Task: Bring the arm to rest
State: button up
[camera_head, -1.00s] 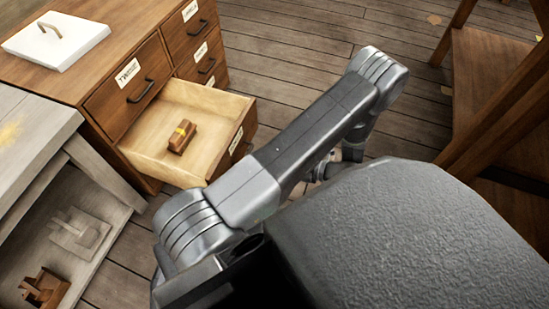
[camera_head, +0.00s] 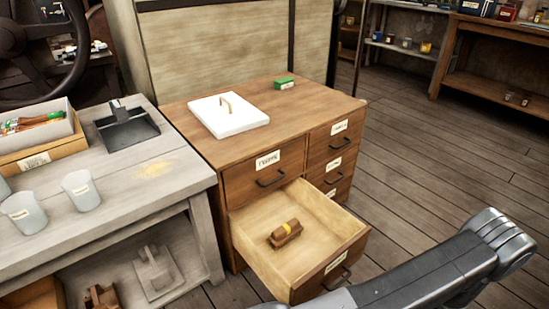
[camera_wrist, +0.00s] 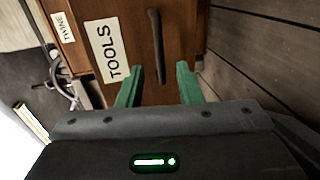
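My gripper (camera_wrist: 158,82) shows in the wrist view with its two green fingers apart. The front of a drawer marked TOOLS (camera_wrist: 185,30) lies just beyond them. Its dark bar handle (camera_wrist: 156,45) runs down toward the gap between the fingers, and no finger is seen closed on it. I cannot tell the exact distance. In the head view, part of my arm (camera_head: 430,275) shows at the lower right, and my gripper is out of sight.
The wooden cabinet (camera_head: 190,135) carries a white lid-like slab (camera_head: 228,124) and a green box (camera_head: 284,82). Plank floor (camera_head: 440,150) is clear at right.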

aim_at(342, 282)
jog(key=b+x, duration=0.1)
jog(key=x, duration=0.5)
jog(key=shift+w, duration=0.1)
jog(key=shift+a, duration=0.1)
